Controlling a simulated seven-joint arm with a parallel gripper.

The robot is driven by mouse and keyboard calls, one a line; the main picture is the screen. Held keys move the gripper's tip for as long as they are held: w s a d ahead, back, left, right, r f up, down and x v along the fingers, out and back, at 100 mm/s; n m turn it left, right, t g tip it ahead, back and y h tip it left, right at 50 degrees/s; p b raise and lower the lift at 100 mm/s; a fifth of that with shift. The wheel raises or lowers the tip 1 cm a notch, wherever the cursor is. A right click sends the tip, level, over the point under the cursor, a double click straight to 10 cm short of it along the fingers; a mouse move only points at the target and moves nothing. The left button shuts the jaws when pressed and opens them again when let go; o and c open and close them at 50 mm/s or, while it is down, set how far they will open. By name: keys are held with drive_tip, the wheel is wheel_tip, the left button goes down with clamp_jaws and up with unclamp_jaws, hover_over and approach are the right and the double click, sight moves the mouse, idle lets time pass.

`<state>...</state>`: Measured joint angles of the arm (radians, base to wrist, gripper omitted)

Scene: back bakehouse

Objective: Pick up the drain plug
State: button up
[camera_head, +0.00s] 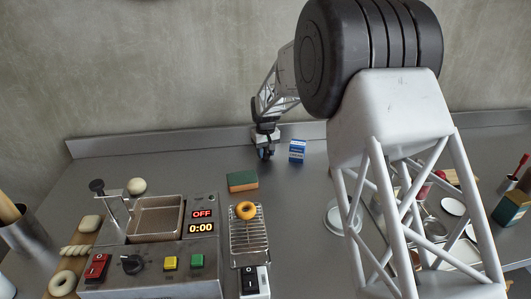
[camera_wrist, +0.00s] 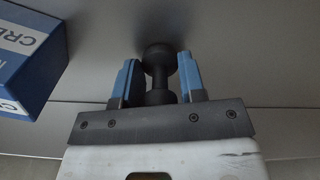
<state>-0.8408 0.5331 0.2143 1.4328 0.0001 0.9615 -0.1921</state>
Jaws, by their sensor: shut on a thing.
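The drain plug (camera_wrist: 159,57) is a small dark piece with a rounded knob and a narrower neck. In the wrist view it sits between the two blue fingers of my gripper (camera_wrist: 158,72), which is shut on it. In the head view my gripper (camera_head: 265,153) is low over the back of the steel counter, left of a blue and white box. The plug cannot be made out there. I cannot tell whether it touches the counter.
The blue and white box (camera_head: 297,150) stands close to the right of my gripper. A green and tan sponge (camera_head: 242,181) lies nearer. A fryer (camera_head: 155,238) and a wire rack (camera_head: 249,240) with a yellow ring are in front. The counter's raised back edge (camera_head: 190,141) is close behind.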

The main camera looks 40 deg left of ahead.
wheel_tip(320, 180, up, 3)
drive_tip(key=shift+r, duration=0.15)
drive_tip(key=s+d, duration=0.3)
drive_tip(key=d, duration=0.1)
drive_tip(key=s+d+r, duration=0.1)
drive_tip(key=s+d, duration=0.6)
drive_tip(key=s, duration=0.1)
drive_tip(key=shift+d+r, duration=0.25)
drive_tip(key=shift+d, duration=0.15)
drive_tip(key=shift+a, duration=0.1)
idle(0.5)
